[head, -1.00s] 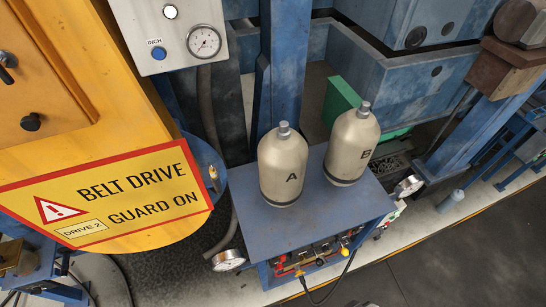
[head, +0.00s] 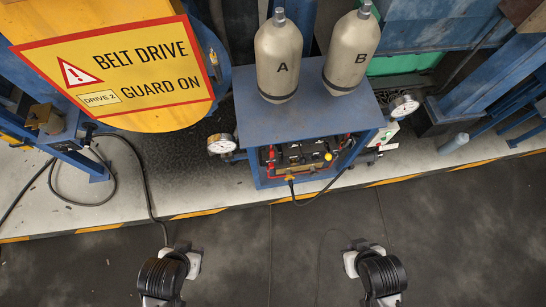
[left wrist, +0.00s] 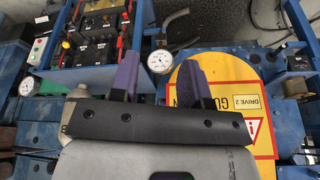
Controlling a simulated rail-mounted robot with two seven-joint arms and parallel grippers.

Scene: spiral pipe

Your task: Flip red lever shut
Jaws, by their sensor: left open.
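A blue cart holds a box of black and red fittings (head: 298,156) under its top, facing me. A small red part (head: 268,154) at the box's left side may be the red lever; it is too small to tell its position. It also shows in the left wrist view (left wrist: 125,20), upper left. My left gripper (left wrist: 160,75) shows two purple fingers, apart and empty, in the left wrist view. In the head view my left gripper (head: 168,277) is at the bottom, well short of the cart. My right gripper (head: 373,275) is bottom right; its fingers are hidden.
Bottles A (head: 279,60) and B (head: 352,52) stand on the cart. Gauges (head: 221,144) (head: 405,105) flank it. A black cable (head: 315,188) hangs from its front. The yellow belt guard (head: 115,75) is left. The dark floor in front is clear.

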